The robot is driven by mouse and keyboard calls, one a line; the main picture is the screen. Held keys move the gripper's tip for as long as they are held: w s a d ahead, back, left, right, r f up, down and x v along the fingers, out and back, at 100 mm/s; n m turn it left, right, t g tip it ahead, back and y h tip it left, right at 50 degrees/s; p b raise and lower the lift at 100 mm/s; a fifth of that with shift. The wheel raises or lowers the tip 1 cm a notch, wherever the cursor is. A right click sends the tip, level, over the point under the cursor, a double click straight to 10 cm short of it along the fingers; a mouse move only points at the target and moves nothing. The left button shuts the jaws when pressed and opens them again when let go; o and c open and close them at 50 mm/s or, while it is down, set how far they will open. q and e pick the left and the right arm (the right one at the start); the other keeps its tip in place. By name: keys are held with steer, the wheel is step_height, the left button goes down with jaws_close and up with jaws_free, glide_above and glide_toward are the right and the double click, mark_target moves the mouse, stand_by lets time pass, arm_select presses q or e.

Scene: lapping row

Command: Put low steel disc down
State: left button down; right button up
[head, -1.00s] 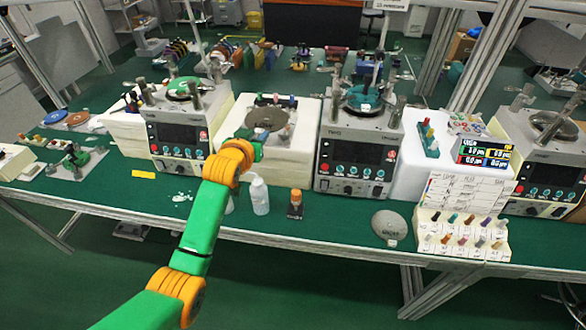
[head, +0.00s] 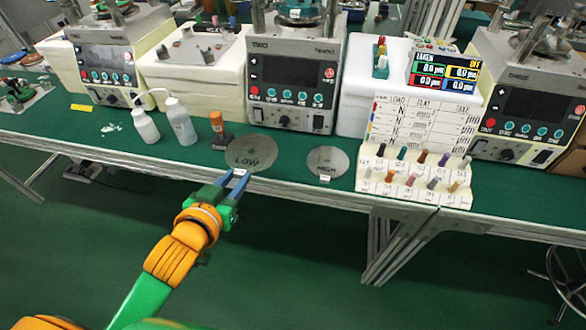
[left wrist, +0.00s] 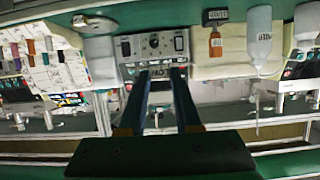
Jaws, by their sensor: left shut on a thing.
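The low steel disc (head: 252,153), a flat grey disc marked LOW, lies level at the green bench's front edge. I cannot tell whether it touches the bench top. My left gripper (head: 236,176) reaches it from the front, its two blue fingers shut on the disc's near rim. My right gripper is not in view.
A labelled peg rack (head: 413,172) stands right of the HIGH disc. The machine (head: 292,80) stands behind.

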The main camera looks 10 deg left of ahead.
mark_target(266, 177)
arm_select(q)
steer(key=b+x, duration=0.1)
steer(key=x, duration=0.1)
steer(key=b+x, duration=0.1)
steer(key=x, duration=0.2)
steer(key=b+x, duration=0.1)
steer(key=x, duration=0.2)
steer(key=shift+s+a+f, duration=0.1)
steer(key=shift+s+f, duration=0.05)
steer(key=shift+f, duration=0.1)
steer(key=w+f, duration=0.2)
steer(key=shift+w+d+b, duration=0.3)
steer(key=shift+b, duration=0.05)
steer(key=w+f, duration=0.1)
steer(key=f, duration=0.1)
steer(key=w+d+f+b, duration=0.1)
steer(key=w+f, duration=0.1)
steer(key=shift+w, duration=0.15)
step_height(266, 177, down, 4)
steer(key=shift+w+r+b, duration=0.15)
steer(key=shift+w+b, duration=0.05)
steer(key=shift+b, duration=0.3)
steer(key=shift+d+r, duration=0.1)
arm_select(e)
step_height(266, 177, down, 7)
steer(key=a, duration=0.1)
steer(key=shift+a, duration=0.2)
